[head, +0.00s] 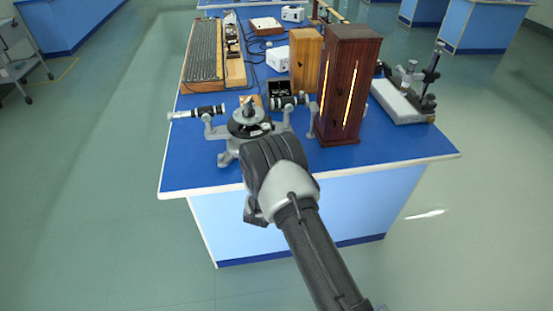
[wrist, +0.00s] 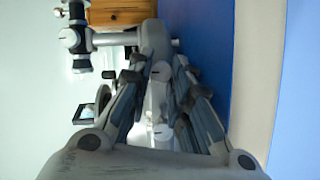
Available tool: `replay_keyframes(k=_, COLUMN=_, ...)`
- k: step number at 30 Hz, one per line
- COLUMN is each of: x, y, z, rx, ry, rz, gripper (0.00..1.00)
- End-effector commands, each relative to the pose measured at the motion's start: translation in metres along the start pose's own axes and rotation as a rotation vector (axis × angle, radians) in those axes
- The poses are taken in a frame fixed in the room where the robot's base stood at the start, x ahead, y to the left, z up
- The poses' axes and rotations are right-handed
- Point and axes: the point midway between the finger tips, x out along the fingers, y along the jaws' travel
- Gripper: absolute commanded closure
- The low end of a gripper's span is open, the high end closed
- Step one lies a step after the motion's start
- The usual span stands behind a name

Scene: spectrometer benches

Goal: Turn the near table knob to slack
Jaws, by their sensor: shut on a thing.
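The spectrometer (head: 247,122) stands near the front left of the blue bench, with a round dark table on top and a black-and-silver tube (head: 203,111) to its left. My gripper (wrist: 158,78) is at the spectrometer's near side, with its fingers drawn in around a grey part of it in the wrist view. The near table knob is hidden between the fingers, and I cannot make out its turn. In the head view my own wrist covers the fingertips. The tube's black-and-white end (wrist: 76,39) shows at the upper left of the wrist view.
A tall dark wooden lamp box (head: 348,85) with glowing slits stands close to the right of the spectrometer. A lighter wooden box (head: 304,62) is behind it. A microscope-like instrument (head: 405,97) is at the right. The bench's front right top (head: 385,152) is clear.

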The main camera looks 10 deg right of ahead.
Motion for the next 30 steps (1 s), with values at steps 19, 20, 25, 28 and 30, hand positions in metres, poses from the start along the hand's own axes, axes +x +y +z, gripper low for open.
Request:
replay_keyframes(k=19, x=0.000, y=0.000, z=0.000, rx=0.001, ry=0.001, rz=-0.001, gripper=0.61)
replay_keyframes(k=20, x=0.000, y=-0.001, z=0.000, rx=0.001, ry=0.001, rz=-0.001, gripper=0.61)
replay_keyframes(k=25, x=-0.001, y=-0.001, z=0.000, rx=0.000, ry=0.000, rz=-0.003, gripper=0.61)
replay_keyframes(k=28, x=-0.005, y=-0.002, z=0.000, rx=0.000, ry=0.001, rz=-0.004, gripper=0.61)
replay_keyframes(k=30, x=-0.012, y=-0.002, z=0.000, rx=-0.001, ry=0.001, rz=-0.005, gripper=0.61)
